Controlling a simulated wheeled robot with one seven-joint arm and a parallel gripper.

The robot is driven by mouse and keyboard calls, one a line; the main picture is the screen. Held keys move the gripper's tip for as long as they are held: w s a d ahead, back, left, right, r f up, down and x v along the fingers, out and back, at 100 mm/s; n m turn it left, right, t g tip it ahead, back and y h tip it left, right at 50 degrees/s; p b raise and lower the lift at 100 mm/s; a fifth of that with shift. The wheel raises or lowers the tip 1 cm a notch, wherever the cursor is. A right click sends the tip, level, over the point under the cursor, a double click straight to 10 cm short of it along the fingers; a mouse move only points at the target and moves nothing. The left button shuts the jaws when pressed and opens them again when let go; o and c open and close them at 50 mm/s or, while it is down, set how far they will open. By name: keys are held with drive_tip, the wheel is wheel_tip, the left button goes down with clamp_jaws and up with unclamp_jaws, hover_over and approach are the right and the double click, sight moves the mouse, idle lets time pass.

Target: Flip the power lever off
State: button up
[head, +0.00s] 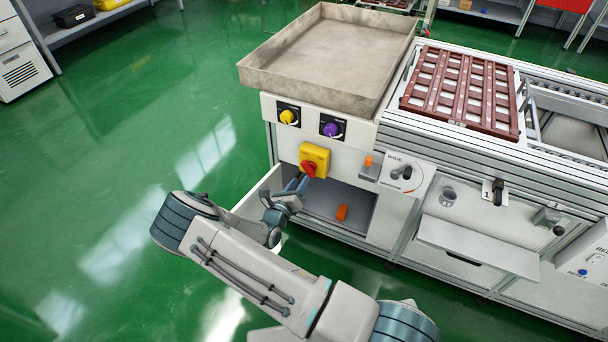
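A yellow switch box (321,155) with a red handle (308,169) is mounted on the white front panel of the machine; it looks like the power lever. The red handle sits at the box's lower left. My gripper (298,182) is just below and slightly left of the red handle, at the opening of the cabinet. I cannot tell whether it touches the handle. The fingers are small and partly hidden by the wrist, so their opening does not show.
Yellow (289,117) and purple (332,130) knobs sit above the switch. An orange button (368,162) and a panel with a dark lever (405,173) are to the right. An orange block (342,212) lies in the open cabinet. A grey tray (300,78) overhangs above.

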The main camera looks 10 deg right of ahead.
drive_tip(key=v, duration=0.8)
drive_tip(key=shift+s, duration=0.25)
drive_tip(key=shift+a, duration=0.1)
drive_tip(key=s+d+r+m+g+p, duration=0.25)
drive_tip(key=d+r+m+g, duration=0.2)
drive_tip(key=r+m, duration=0.3)
drive_tip(key=s+d+r+m+g+p, duration=0.2)
drive_tip(key=s+d+r+m+g, duration=0.15)
drive_tip(key=r+m+g, duration=0.35)
drive_tip(key=s+d+r+m+g+p, duration=0.35)
drive_tip(key=r+m, duration=0.25)
drive_tip(key=r, duration=0.2)
drive_tip(key=s+r+m+t+y+p, duration=0.1)
drive_tip(key=s+r+m+y+p, duration=0.1)
drive_tip(key=s+r+m, duration=0.3)
drive_tip(key=s+a+r+m+t+y+p, duration=0.1)
drive_tip(key=s+r+m+y, duration=0.4)
drive_tip(key=r, duration=0.6)
drive_tip(key=s+a+r+m+t+y+p, duration=0.1)
drive_tip(key=s+r+m+y+p, duration=0.2)
drive_tip(key=s+r+m, duration=0.2)
wheel_tip(320, 180, up, 3)
drive_tip(key=shift+s+a+m+y+p, duration=0.15)
drive_tip(key=shift+a+m+y+p, duration=0.1)
drive_tip(key=shift+m+y+p, duration=0.1)
